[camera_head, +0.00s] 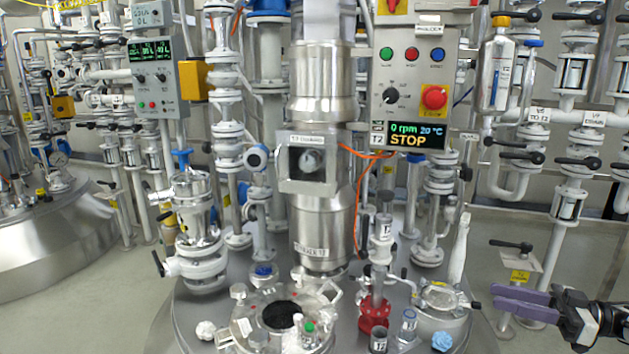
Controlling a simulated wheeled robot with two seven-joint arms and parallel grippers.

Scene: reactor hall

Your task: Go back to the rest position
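My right gripper (496,296) is at the lower right edge, its purple fingers pointing left. A gap shows between the fingers and nothing is held there. It is in free space to the right of the reactor lid (205,335), apart from it. My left gripper and arm are not in view.
The reactor lid bears a manway with a dark opening (279,314), small bottles, a red valve fitting (374,317), a blue crumpled item (442,341) and a white one (206,330). A control box (418,85) reads STOP. Valved pipes (565,130) stand at right.

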